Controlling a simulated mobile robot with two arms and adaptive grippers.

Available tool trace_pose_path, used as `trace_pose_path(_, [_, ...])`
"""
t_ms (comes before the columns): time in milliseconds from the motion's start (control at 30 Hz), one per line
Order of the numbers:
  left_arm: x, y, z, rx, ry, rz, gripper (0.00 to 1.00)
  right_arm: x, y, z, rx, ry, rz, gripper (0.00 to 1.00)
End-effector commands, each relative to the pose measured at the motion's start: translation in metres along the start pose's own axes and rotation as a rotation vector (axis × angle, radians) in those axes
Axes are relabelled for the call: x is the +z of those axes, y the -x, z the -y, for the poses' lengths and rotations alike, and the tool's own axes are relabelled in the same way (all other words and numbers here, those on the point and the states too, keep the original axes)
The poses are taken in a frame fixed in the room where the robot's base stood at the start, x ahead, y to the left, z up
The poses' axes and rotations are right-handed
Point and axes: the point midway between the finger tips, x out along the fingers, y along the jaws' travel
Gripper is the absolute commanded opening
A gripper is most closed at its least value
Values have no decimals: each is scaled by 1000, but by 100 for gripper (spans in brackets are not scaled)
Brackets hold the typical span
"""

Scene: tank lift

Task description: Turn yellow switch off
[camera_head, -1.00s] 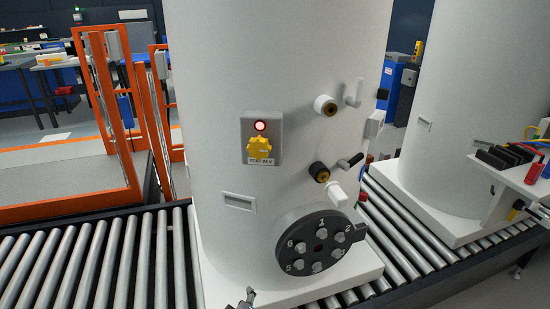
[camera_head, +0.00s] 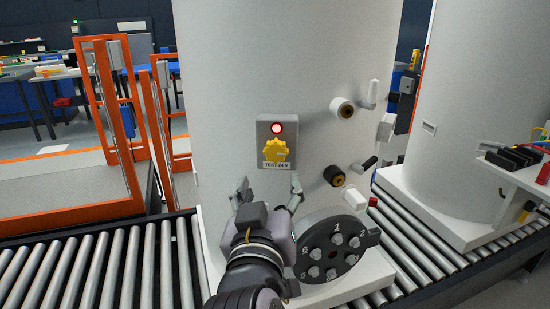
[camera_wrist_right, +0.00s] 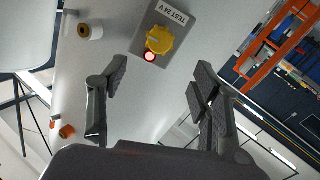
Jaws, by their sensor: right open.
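The yellow switch (camera_head: 275,149) is a lobed knob on a grey box (camera_head: 292,130) fixed to the white tank (camera_head: 225,70). A red lamp (camera_head: 277,128) above the knob glows, and a label below reads "TEST 24 V". My right gripper (camera_head: 268,190) is open and empty, below the box with its fingers spread. In the right wrist view the yellow switch (camera_wrist_right: 160,39) lies ahead of the open fingers (camera_wrist_right: 158,85), a little above the gap between them and apart from both. My left gripper is in neither view.
A dark numbered dial (camera_head: 334,248) sits low on the tank, close to my right arm. Pipe fittings (camera_head: 342,108) stick out on the tank's right side. The tank stands on a roller conveyor (camera_head: 100,265); orange frames (camera_head: 108,100) stand at left.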

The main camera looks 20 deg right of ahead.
Motion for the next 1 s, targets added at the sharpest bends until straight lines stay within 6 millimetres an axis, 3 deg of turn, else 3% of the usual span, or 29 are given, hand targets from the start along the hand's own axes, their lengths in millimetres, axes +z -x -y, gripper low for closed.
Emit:
trace_pose_path(300, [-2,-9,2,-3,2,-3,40,1,-71,-1,4,3,-1,59])
trace_pose_path(500, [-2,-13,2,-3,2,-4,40,0,-103,0,2,2,-1,59])
trace_pose_path(700, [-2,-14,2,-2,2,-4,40,0,-118,0,0,0,0,59])
trace_pose_path(1000, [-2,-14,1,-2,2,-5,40,0,-119,0,-2,0,0,58])
